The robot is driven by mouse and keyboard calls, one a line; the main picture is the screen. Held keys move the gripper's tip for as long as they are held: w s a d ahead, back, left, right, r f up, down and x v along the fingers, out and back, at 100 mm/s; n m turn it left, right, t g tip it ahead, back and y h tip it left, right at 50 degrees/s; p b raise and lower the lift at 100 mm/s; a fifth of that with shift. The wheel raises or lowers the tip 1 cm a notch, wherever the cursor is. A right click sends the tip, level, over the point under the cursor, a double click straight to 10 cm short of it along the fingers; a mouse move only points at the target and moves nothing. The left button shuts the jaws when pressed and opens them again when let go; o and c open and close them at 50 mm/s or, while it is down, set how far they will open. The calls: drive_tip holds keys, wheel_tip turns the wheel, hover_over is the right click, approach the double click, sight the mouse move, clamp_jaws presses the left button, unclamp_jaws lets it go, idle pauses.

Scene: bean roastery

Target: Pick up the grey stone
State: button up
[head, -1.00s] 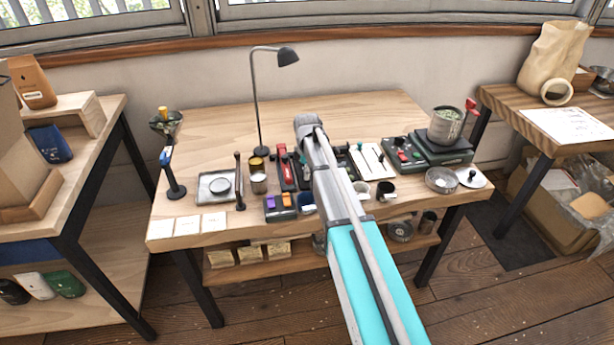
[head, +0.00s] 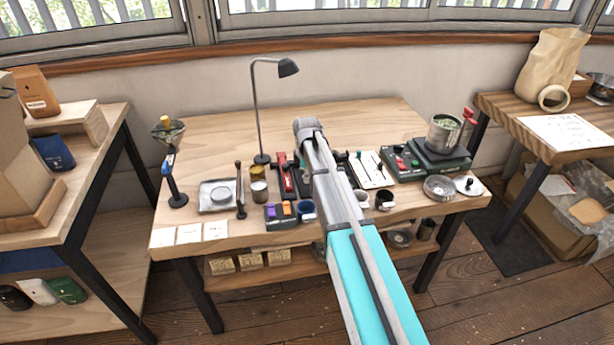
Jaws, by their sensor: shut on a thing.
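I cannot make out a grey stone anywhere in the head view. My arm reaches from the bottom right up over the middle of the wooden table. My gripper does not show; the arm covers that part of the table, so what it holds is hidden. I cannot tell exactly what that item is.
A small block with coloured buttons (head: 280,215), dark cups (head: 384,199) and a scale bearing a metal pot (head: 443,134) crowd the front and right. The table's back left is clear.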

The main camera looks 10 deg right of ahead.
drive_tip(key=s+r+p, duration=1)
drive_tip(key=s, duration=0.4)
drive_tip(key=shift+r, duration=0.4)
drive_tip(key=shift+d, duration=0.15)
